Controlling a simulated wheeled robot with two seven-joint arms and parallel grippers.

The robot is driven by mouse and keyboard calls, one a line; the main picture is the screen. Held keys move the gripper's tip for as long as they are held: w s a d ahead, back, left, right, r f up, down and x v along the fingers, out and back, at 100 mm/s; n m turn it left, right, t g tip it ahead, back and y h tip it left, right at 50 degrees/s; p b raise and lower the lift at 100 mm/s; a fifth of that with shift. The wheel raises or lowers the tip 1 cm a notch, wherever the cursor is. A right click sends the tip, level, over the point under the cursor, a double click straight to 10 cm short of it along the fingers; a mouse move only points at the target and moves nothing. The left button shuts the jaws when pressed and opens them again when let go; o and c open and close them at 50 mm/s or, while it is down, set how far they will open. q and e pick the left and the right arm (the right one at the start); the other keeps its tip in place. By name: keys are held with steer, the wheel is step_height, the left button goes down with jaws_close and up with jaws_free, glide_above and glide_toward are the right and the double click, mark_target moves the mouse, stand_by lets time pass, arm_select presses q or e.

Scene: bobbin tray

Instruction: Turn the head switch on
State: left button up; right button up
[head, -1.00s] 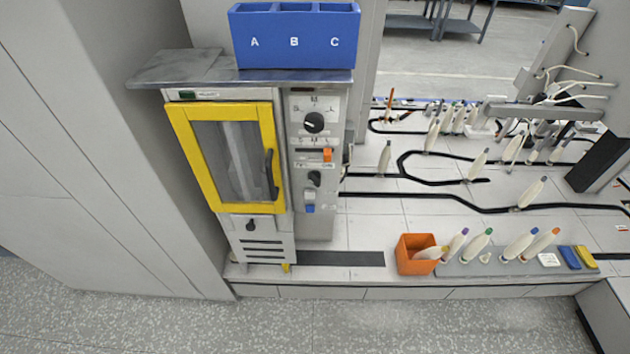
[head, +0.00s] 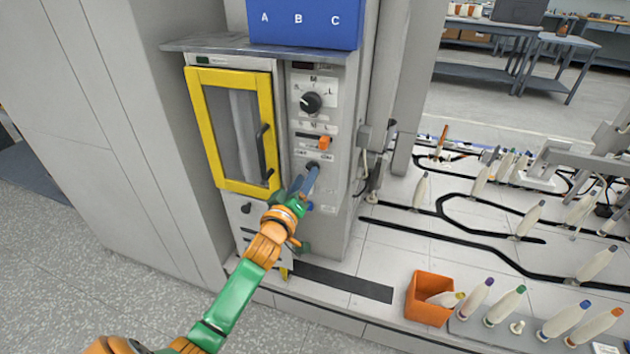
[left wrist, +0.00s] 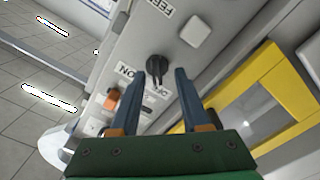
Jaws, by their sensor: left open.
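A black rotary knob (left wrist: 156,68) on the grey machine panel, with an ON label beside it, looks like the head switch. In the left wrist view it shows between my two blue fingertips, with its pointer towards the gripper. My left gripper (head: 307,178) is open at the panel, below the orange slider. In the head view its fingers largely cover the knob. I cannot tell whether the fingers touch it. The gripper also shows in the left wrist view (left wrist: 160,80). My right gripper is not in view.
Near the knob are an orange slider (head: 324,143), a larger black dial (head: 311,103) and a pale button (left wrist: 195,30). A yellow-framed door (head: 228,186) is to the left. A blue bin (head: 305,32) stands on top. An orange box (head: 418,312) is at lower right.

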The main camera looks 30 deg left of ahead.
arm_select(q)
steer(key=shift+w+d+r, duration=0.1)
steer(key=shift+w, duration=0.6)
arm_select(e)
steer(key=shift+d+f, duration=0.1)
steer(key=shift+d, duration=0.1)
arm_select(q)
jaws_close()
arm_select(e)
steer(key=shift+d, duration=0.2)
